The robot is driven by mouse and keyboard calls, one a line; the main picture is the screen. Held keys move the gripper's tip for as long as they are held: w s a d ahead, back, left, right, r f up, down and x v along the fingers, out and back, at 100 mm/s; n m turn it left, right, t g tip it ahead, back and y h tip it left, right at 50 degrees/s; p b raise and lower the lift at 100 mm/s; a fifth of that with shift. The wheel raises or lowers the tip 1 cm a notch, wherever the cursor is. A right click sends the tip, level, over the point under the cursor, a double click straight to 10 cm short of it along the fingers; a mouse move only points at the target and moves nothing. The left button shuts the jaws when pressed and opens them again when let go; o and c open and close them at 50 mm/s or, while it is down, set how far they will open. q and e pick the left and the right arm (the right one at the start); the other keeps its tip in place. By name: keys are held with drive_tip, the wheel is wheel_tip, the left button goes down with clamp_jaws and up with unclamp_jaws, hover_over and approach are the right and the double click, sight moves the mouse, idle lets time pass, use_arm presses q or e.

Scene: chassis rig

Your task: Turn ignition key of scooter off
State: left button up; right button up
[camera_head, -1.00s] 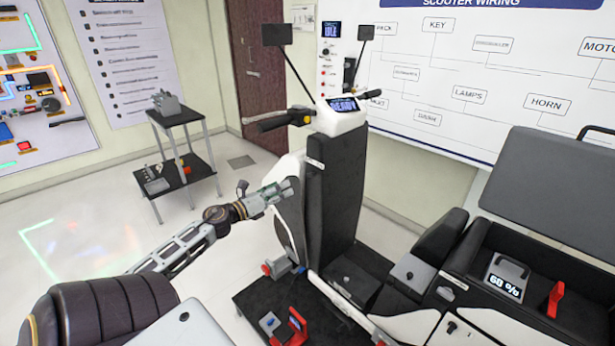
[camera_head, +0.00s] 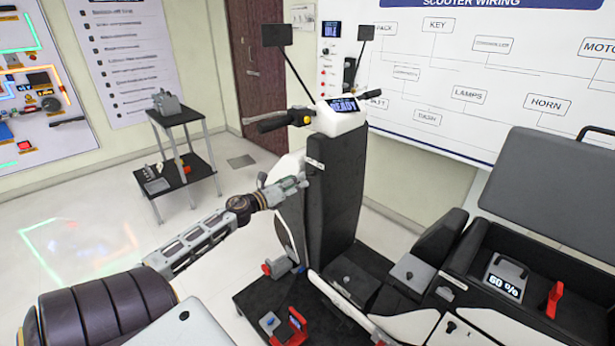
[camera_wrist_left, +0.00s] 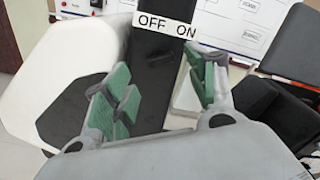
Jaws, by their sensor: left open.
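The scooter's black front panel (camera_head: 338,200) stands upright in the middle of the head view. Its small white OFF ON label (camera_wrist_left: 165,24) is at the top of the left wrist view, and also shows in the head view (camera_head: 315,164). A dark shape just under the label (camera_wrist_left: 160,57) looks like the ignition key; its exact angle is hard to tell. My left gripper (camera_head: 303,181) is open and empty, close to the panel just below the label. In the wrist view its green-padded fingers (camera_wrist_left: 166,88) stand apart, on either side below the key. The right gripper is not in view.
The scooter's dashboard display (camera_head: 343,105) reads READY. The handlebar grip (camera_head: 272,124) sticks out above my left gripper. The seat bay with a 60 % battery (camera_head: 505,278) is at the right. A low black platform (camera_head: 250,300) lies below.

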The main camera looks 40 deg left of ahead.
sight(308, 175)
use_arm(q)
drive_tip(key=shift+w+r, duration=0.1)
drive_tip(key=shift+w, duration=0.95)
drive_tip(key=shift+w+d, duration=0.15)
drive_tip(key=shift+w, duration=0.8)
drive_tip(key=shift+w+d, duration=0.1)
drive_tip(key=shift+w, duration=1.05)
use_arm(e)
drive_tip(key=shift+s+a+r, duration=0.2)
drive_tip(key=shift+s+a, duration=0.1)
use_arm(q)
drive_tip(key=c, duration=1)
drive_tip(key=shift+c, duration=0.2)
